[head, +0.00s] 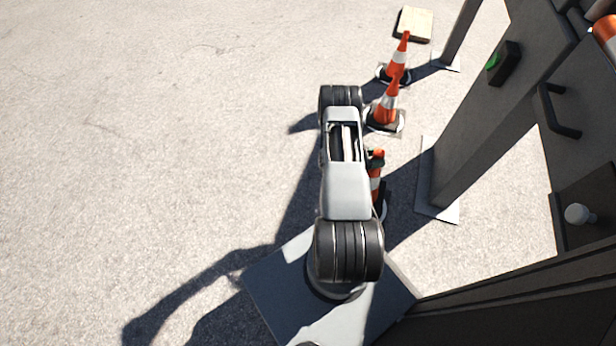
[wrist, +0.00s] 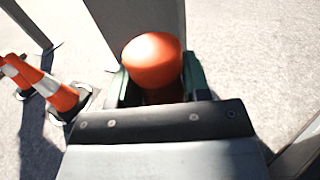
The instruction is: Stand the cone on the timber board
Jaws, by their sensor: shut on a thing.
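My gripper (wrist: 152,88) is shut on the top of an orange cone (wrist: 152,60), between its two dark green fingers. In the head view this cone (head: 375,188) is upright and partly hidden by my arm; I cannot tell whether its base touches the ground. The timber board (head: 414,23), a pale flat piece, lies on the ground at the top of the head view, well away from my gripper. It is not seen in the wrist view.
Two more orange-and-white cones, a nearer one (head: 384,108) and a farther one (head: 397,62), stand between my gripper and the board. A grey post (head: 470,140) on a base plate and a dark structure (head: 540,70) are at the right. The pavement (head: 150,130) at left is clear.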

